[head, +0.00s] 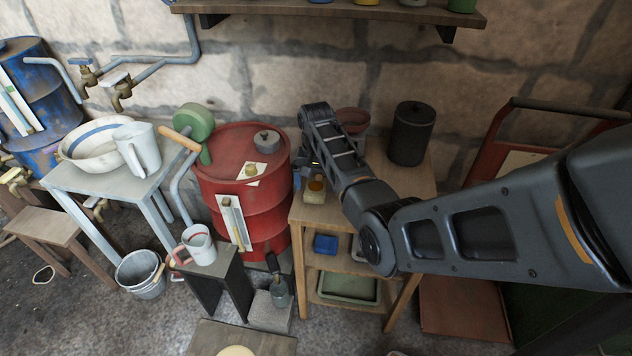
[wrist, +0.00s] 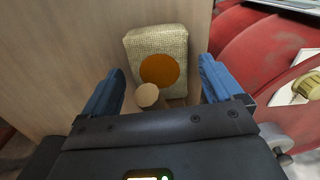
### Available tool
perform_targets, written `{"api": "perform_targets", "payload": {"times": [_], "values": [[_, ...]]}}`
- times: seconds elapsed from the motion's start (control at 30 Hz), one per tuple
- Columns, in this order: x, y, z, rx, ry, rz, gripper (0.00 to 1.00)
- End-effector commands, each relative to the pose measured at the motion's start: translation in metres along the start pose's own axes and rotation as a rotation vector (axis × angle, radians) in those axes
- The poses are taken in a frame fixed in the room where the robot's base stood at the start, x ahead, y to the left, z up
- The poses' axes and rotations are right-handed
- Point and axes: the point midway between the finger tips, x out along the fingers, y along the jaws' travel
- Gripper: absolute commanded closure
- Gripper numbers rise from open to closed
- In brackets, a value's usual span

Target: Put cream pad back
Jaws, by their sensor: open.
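A cream pad (head: 314,196), a woven-looking block with a round orange-brown patch on its face, is at the left front of the wooden shelf unit's top. In the wrist view the cream pad (wrist: 158,42) lies ahead, between the blue fingers of my gripper (wrist: 161,72). The fingers are apart, with a visible gap on each side of the pad. A small round tan knob-like end (wrist: 148,95) shows in front of the pad's lower edge. In the head view my arm hides most of my gripper.
A red drum (head: 240,205) stands just left of the wooden shelf unit (head: 412,178). On the unit's top, a dark canister (head: 411,133) and a reddish bowl (head: 352,118) stand behind my arm. A blue box (head: 325,244) and a green tray (head: 347,288) sit on lower shelves.

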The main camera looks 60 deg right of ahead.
Motion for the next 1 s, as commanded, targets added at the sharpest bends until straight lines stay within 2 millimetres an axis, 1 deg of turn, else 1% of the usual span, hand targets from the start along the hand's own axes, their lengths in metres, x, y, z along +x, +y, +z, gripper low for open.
{"api": "perform_targets", "payload": {"times": [0.17, 0.27, 0.5, 0.7, 0.83, 1.0], "values": [[-0.014, -0.001, -0.001, 0.000, 0.002, -0.001, 0.07], [-0.031, -0.001, -0.001, -0.001, 0.005, -0.002, 0.07], [-0.081, 0.000, -0.001, 0.000, 0.004, -0.002, 0.07], [-0.111, -0.001, -0.001, -0.001, 0.003, -0.001, 0.07], [-0.120, 0.000, -0.001, 0.000, 0.002, -0.001, 0.07], [-0.123, 0.000, 0.000, 0.000, 0.000, 0.000, 0.07]]}}
